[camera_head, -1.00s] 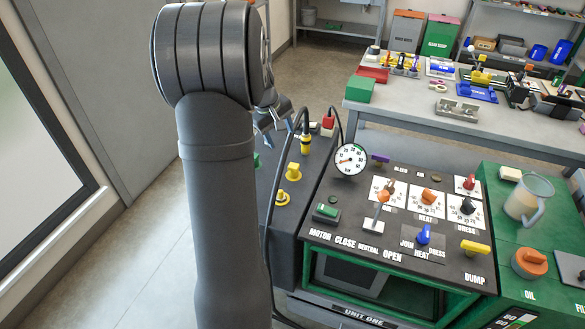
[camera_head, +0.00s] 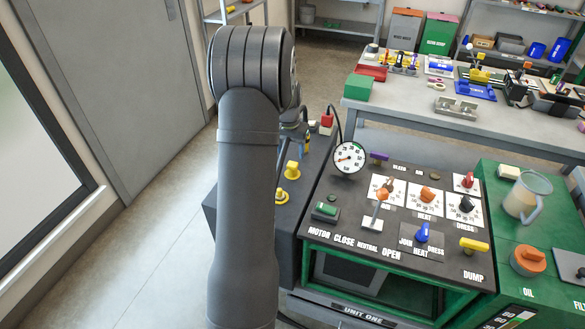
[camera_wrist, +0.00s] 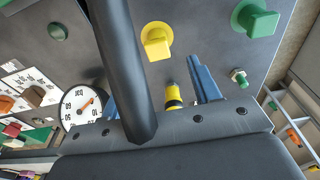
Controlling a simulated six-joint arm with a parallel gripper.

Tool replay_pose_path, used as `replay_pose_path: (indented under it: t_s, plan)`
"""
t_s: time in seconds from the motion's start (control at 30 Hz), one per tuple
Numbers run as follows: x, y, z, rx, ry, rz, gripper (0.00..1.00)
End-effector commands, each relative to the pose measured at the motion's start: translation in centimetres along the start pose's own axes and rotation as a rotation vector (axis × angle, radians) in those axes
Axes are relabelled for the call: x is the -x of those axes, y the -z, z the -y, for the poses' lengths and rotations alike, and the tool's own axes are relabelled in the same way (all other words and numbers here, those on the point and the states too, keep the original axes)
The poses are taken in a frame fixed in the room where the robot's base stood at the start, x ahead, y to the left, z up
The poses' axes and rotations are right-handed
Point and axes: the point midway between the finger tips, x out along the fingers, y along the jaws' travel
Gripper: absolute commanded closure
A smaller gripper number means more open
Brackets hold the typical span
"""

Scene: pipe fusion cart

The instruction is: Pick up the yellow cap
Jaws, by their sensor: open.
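Two yellow cap-like pieces stand on the dark side panel in the head view, the farther one (camera_head: 292,169) and the nearer one (camera_head: 281,197), which has a round flange. In the wrist view one yellow cap (camera_wrist: 157,40), a block on a round flange, sits ahead of my gripper (camera_wrist: 153,82). I cannot tell which of the two it is. The blue fingers are apart and do not touch the cap. In the head view my arm hides most of the gripper.
A thick black hose (camera_wrist: 122,65) crosses the wrist view close to the left finger. A yellow-and-black connector (camera_wrist: 173,94) shows between the fingers. A green cap (camera_wrist: 258,18) and a green bolt (camera_wrist: 238,76) are to the right. A gauge (camera_head: 349,158) stands beside the panel.

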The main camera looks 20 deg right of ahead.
Motion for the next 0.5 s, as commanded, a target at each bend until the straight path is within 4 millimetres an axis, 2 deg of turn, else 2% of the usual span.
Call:
replay_pose_path:
  t_s: [0.03, 0.13, 0.37, 0.5]
  plan:
    - [-1.1, -0.1, 0.0, 0.000, -0.001, 0.004, 0.44]
    - [-2.5, 0.0, 0.0, 0.000, -0.001, 0.002, 0.44]
    - [-3.7, 0.0, -0.1, 0.001, 0.000, -0.001, 0.44]
    - [-5.2, -0.1, -0.2, 0.001, -0.001, 0.002, 0.44]
